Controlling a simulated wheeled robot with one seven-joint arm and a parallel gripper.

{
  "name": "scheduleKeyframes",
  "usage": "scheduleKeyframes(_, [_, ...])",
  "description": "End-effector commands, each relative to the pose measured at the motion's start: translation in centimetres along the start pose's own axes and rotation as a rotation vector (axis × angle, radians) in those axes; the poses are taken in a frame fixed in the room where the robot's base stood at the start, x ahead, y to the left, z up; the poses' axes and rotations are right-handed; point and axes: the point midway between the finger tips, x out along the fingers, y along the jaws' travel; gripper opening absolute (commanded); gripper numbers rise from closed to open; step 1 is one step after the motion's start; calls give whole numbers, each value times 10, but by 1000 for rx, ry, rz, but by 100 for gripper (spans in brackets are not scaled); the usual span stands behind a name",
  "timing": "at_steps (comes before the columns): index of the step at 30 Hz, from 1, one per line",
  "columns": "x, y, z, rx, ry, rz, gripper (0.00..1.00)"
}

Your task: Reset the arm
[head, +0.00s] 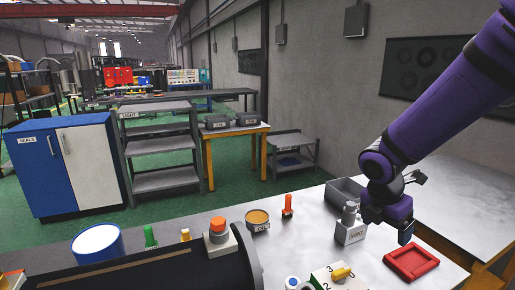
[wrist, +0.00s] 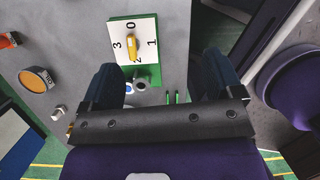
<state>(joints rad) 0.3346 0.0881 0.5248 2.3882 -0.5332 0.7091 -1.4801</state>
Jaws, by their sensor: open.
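My gripper (head: 402,230) hangs from my purple arm at the right of the head view, over the table near the red tray. In the wrist view its two dark fingers stand wide apart (wrist: 160,80), with nothing held between them. A white dial board (wrist: 118,35) with numbers and a yellow knob (wrist: 133,46) lies beyond the fingers. The board also shows at the bottom of the head view (head: 322,275). A grey flanged cylinder (head: 349,212) stands on a block labelled VENT (head: 351,235), left of my gripper.
A red tray (head: 388,258) lies below my gripper. A grey bin (head: 338,184) stands behind the VENT block. An orange-topped piece (head: 218,225), a green cylinder (head: 150,237), an orange cylinder (head: 288,206) and a round orange-topped dish (head: 257,217) stand farther left.

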Motion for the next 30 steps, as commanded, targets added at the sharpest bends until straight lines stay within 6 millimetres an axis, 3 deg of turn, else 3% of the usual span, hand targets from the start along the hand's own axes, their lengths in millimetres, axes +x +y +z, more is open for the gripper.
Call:
scheduleKeyframes(6, [-53,-35,7,491,-39,55,86])
scheduleKeyframes(15, [-114,-89,2,1168,42,169,86])
scheduleKeyframes(24, [-159,-144,-15,1786,297,242,86])
scheduleKeyframes(30, [-173,-166,-25,2033,464,227,86])
